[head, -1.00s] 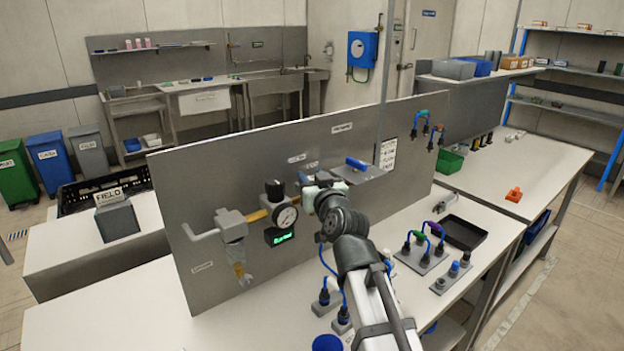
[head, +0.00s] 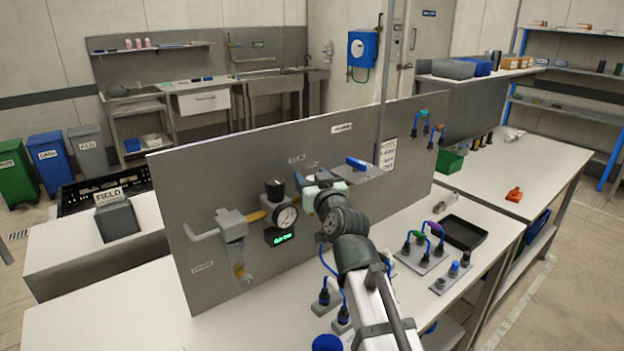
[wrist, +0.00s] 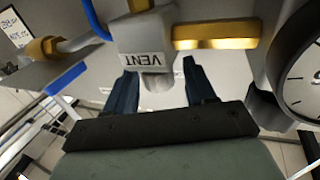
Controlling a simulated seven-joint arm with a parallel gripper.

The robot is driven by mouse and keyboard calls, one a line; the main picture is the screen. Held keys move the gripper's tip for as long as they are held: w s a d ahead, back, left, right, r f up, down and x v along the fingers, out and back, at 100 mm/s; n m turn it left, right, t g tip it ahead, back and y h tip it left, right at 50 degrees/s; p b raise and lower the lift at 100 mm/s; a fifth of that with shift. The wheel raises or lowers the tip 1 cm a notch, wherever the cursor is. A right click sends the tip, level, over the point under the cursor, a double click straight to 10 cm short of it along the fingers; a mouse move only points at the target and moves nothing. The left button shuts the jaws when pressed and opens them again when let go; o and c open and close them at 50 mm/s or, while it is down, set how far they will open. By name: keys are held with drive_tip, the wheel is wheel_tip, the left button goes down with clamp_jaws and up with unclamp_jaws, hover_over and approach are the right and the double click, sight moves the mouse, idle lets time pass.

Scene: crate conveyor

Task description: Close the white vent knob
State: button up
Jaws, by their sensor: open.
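In the wrist view, a light grey valve block marked VENT (wrist: 145,42) has a whitish rounded knob (wrist: 157,84) on its near side. My gripper (wrist: 160,68) is open, with one dark finger on each side of the knob. I cannot tell whether either finger touches it. In the head view, my gripper (head: 308,188) is at the upright grey panel, just right of the gauge. My gripper and wrist hide the vent knob there.
A pressure gauge (head: 286,217) with a black knob above it and a green display below is close to my gripper's left. A blue lever (head: 356,163) is to its right. The grey panel (head: 200,172) stands behind. Blue-cabled plugs (head: 424,240) are on the bench.

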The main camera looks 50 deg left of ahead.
drive_tip(key=v, duration=1.4)
drive_tip(key=shift+w+a, duration=0.1)
drive_tip(key=shift+c, duration=1)
drive_tip(key=w+a+f+n+g, duration=0.1)
drive_tip(key=w+g, duration=0.1)
drive_tip(key=w+a+f+n+g, duration=0.1)
drive_tip(key=w+a+g, duration=0.1)
drive_tip(key=w+a+f+n+g+h, duration=0.1)
drive_tip(key=g, duration=0.1)
drive_tip(key=shift+w+a+f, duration=0.15)
drive_tip(key=shift+w+f, duration=0.05)
drive_tip(key=shift+w, duration=0.2)
drive_tip(key=shift+c, duration=0.3)
drive_tip(key=w+d+r+n+g, duration=0.2)
drive_tip(key=w+r+n+g, duration=0.15)
drive_tip(key=n+g, duration=0.35)
drive_tip(key=shift+m+g, duration=0.4)
drive_tip(key=shift+g, duration=0.1)
drive_tip(key=x, duration=1.3)
drive_tip(key=shift+a+f, duration=0.1)
drive_tip(key=shift+a, duration=0.3)
